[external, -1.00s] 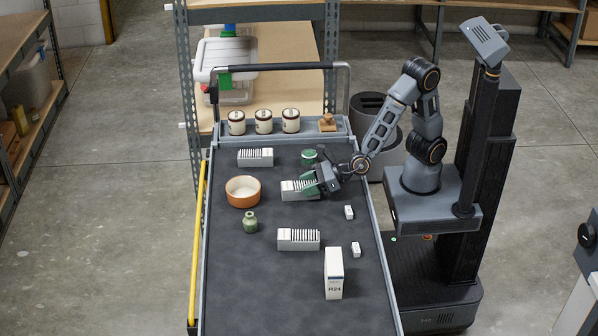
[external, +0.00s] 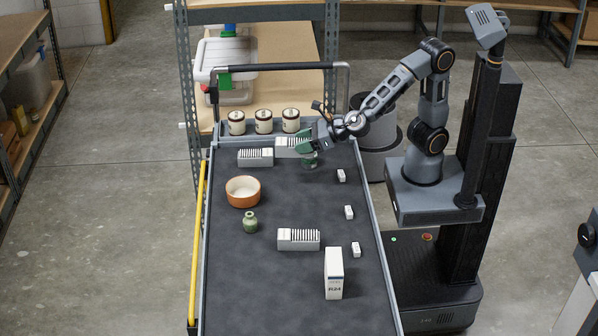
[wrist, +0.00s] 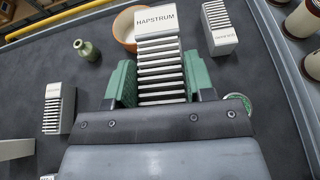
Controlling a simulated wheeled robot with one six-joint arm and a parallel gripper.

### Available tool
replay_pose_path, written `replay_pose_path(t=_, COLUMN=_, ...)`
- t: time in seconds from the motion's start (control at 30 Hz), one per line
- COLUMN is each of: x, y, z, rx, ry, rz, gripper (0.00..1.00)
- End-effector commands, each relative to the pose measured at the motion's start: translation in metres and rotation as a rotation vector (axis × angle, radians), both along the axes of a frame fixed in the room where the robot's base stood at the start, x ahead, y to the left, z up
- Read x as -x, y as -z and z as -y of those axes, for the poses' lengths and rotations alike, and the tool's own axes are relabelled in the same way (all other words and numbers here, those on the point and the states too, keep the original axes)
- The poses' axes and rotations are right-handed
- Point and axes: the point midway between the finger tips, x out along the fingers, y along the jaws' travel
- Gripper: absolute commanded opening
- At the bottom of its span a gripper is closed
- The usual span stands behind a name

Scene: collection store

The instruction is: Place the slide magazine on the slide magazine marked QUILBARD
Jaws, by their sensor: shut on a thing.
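My gripper (external: 309,146) is shut on a white slide magazine (external: 290,145), marked HAPSTRUM in the wrist view (wrist: 160,60), between its green fingers. It holds it raised above the far part of the cart. A second slide magazine (external: 255,157) lies on the cart just left of and below the held one in the external view; it is at the upper right in the wrist view (wrist: 222,38). A third slide magazine (external: 298,240) lies nearer the front, at left in the wrist view (wrist: 52,108). I cannot read QUILBARD on either.
An orange bowl (external: 243,192) and a green bottle (external: 250,223) stand at left. Three jars (external: 264,121) stand on the back ledge. Small white blocks (external: 349,212) and a white box (external: 334,275) are at right. The front left is clear.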

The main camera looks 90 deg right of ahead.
Motion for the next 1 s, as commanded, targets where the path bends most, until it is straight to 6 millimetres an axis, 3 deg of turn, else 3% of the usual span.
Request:
replay_pose_path(t=0.03, x=-0.002, y=-0.016, z=0.018, rx=-0.005, ry=0.051, rz=0.005, gripper=0.21)
replay_pose_path(t=0.2, x=-0.001, y=-0.041, z=0.071, rx=-0.004, ry=0.196, rz=0.003, gripper=0.21)
replay_pose_path(t=0.43, x=0.006, y=-0.057, z=0.114, rx=0.000, ry=0.317, rz=0.001, gripper=0.21)
replay_pose_path(t=0.57, x=-0.006, y=-0.042, z=0.119, rx=0.003, ry=0.323, rz=-0.004, gripper=0.21)
replay_pose_path(t=0.83, x=-0.074, y=-0.013, z=0.118, rx=0.003, ry=0.316, rz=-0.003, gripper=0.21)
replay_pose_path(t=1.0, x=-0.101, y=0.017, z=0.118, rx=0.001, ry=0.317, rz=-0.003, gripper=0.21)
